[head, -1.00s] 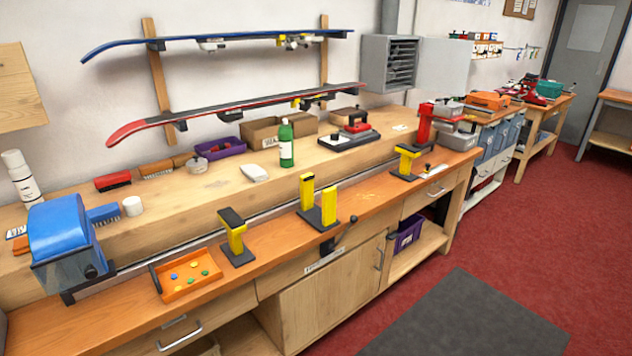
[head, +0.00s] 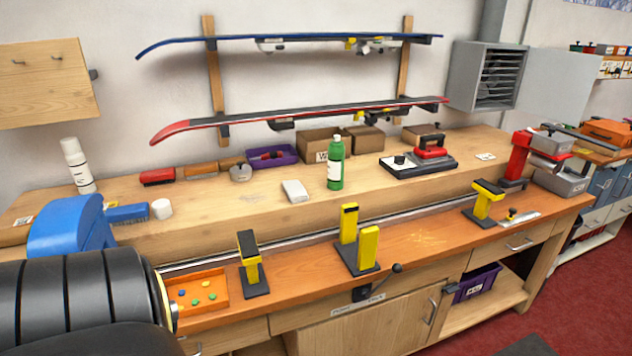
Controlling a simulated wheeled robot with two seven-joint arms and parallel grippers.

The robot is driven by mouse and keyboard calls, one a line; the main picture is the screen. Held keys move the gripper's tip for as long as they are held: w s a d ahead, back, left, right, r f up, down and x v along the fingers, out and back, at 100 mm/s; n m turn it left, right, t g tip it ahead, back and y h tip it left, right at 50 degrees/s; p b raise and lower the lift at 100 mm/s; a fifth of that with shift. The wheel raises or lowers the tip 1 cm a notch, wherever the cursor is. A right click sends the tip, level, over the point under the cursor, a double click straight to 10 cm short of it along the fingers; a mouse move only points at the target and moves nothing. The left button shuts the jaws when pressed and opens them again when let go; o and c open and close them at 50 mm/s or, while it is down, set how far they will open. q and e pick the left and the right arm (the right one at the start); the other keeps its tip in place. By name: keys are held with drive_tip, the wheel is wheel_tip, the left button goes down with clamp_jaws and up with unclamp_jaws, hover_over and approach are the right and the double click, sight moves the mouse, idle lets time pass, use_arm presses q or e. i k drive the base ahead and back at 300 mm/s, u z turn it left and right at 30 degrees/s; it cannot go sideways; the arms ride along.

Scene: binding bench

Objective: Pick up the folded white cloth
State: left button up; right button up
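The folded white cloth (head: 295,191) lies flat on the raised back shelf of the bench, left of the green bottle (head: 335,163). Nothing covers it, and bare wood surrounds it. Neither of my grippers shows in the head view. A dark rounded part of my own body fills the lower left corner and hides part of the bench there.
An orange tray (head: 206,305) with small coloured pieces sits on the front ledge. Yellow vise stands (head: 368,247) rise along that ledge. A blue machine (head: 68,226) stands at the left. A red iron (head: 431,148) rests back right. Skis hang on the wall above.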

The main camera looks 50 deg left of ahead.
sight(294, 191)
drive_tip(key=u, duration=0.6)
drive_tip(key=i, duration=0.85)
drive_tip(key=u, duration=0.75)
